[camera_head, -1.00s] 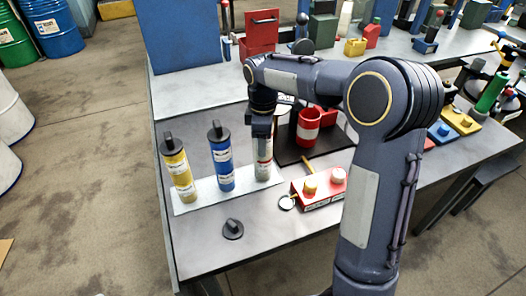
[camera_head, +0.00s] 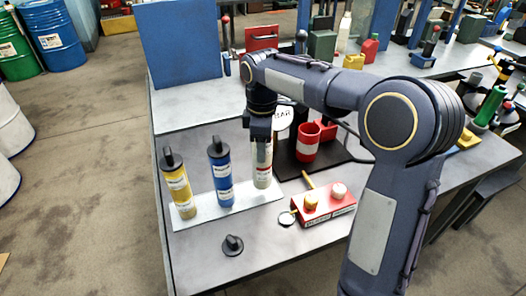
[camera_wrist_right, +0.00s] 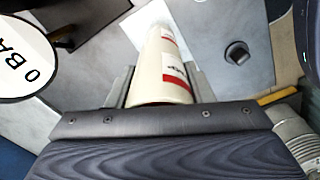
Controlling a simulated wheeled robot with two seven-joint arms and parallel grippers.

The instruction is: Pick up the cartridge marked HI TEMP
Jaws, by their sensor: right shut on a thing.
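Three cartridges are at the light tray (camera_head: 245,203): a yellow one (camera_head: 179,190), a blue one (camera_head: 221,178) and a cream one with red on its label (camera_head: 263,170). The yellow and blue ones stand upright with dark caps. My right gripper (camera_head: 260,138) is shut around the upper part of the cream cartridge from above. The cream cartridge (camera_wrist_right: 163,60) also shows between the fingers of my right gripper (camera_wrist_right: 160,90) in the wrist view. Its label print is too small to read. Whether its base touches the tray is hard to tell. My left gripper is not in view.
A red block with knobs (camera_head: 325,205) lies right of the tray. A red and white cup (camera_head: 307,143) stands on a dark mat behind it. A black cap-like piece (camera_head: 232,245) lies in front. A round white gauge sign (camera_head: 284,117) is close behind my gripper.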

